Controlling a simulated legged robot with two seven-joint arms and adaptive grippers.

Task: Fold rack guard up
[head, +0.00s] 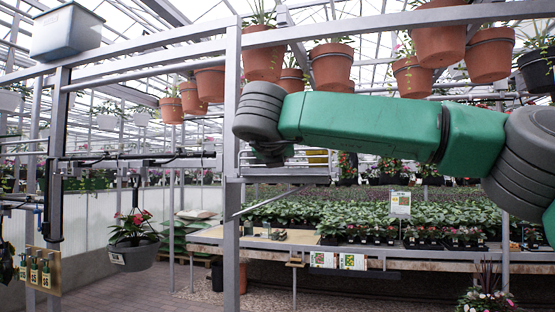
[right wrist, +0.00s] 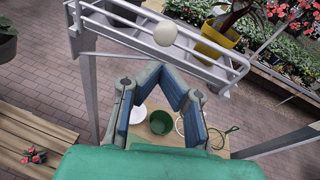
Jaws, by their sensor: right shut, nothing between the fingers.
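The rack (right wrist: 92,30) crosses the top of the right wrist view, a grey metal tray on a frame. The rack guard seems to be its long parallel metal rails (right wrist: 215,62), which slope down to the right. A pale round ball or knob (right wrist: 165,33) shows at the rails. My right gripper (right wrist: 161,69) is shut and empty, its fingertips close below the rails; I cannot tell whether they touch. In the head view part of the rack (head: 290,176) shows behind the post and below my right wrist, which hides the gripper. My left gripper is not in view.
A yellow pot (right wrist: 216,38) with a plant stands at the rack. A grey post (head: 232,180) rises by my right wrist. Terracotta pots (head: 333,65) hang above my arm. Below are a green pot (right wrist: 161,122) and a wooden bench (right wrist: 35,135). Brick floor (right wrist: 50,85) is open at left.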

